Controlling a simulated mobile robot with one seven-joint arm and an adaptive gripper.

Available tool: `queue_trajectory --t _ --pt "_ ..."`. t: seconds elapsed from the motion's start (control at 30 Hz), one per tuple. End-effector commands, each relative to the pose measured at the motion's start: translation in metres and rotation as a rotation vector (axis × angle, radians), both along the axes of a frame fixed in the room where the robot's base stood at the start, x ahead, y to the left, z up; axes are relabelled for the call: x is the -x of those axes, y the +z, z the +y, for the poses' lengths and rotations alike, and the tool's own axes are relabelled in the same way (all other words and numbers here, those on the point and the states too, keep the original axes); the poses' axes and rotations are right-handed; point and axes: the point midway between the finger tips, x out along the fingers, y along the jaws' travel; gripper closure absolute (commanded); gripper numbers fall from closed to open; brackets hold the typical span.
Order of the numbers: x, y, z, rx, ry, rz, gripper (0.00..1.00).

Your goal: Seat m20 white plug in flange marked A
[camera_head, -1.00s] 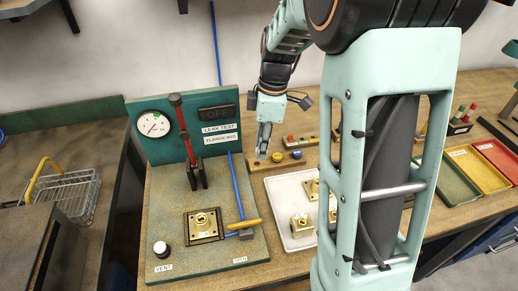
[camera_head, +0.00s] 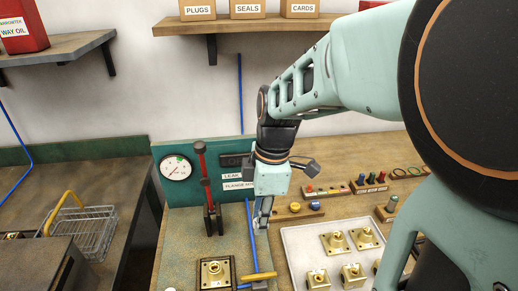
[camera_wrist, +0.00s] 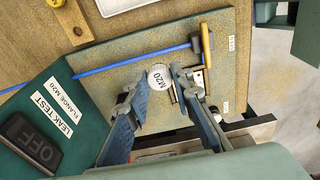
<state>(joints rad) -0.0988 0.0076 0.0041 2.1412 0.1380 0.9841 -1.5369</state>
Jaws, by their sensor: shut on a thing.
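My gripper (camera_head: 262,214) is shut on a white round plug marked M20 (camera_wrist: 160,77), which sits between the fingertips in the wrist view. The gripper is above the right side of the test stand (camera_head: 180,252), with the plug mostly hidden in the head view. Several brass flanges, among them one (camera_head: 334,243) and another (camera_head: 364,238), stand on the white tray (camera_head: 292,248) to the right. One more brass flange (camera_head: 215,273) sits in the test stand's dark square seat. I cannot read which flange is marked A.
The test stand has a gauge (camera_head: 175,168), a red-handled lever (camera_head: 203,175) and a yellow-handled valve (camera_head: 258,276). A wire basket (camera_head: 92,230) stands at left.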

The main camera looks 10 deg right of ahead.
Motion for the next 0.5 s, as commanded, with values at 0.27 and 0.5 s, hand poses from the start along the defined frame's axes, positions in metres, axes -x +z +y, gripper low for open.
queue_trajectory --t 0.27,0.5 --pt "0.029 -0.002 0.092 -0.002 0.269 0.002 0.95" --pt "0.041 -0.008 0.113 -0.005 0.335 0.000 0.95"
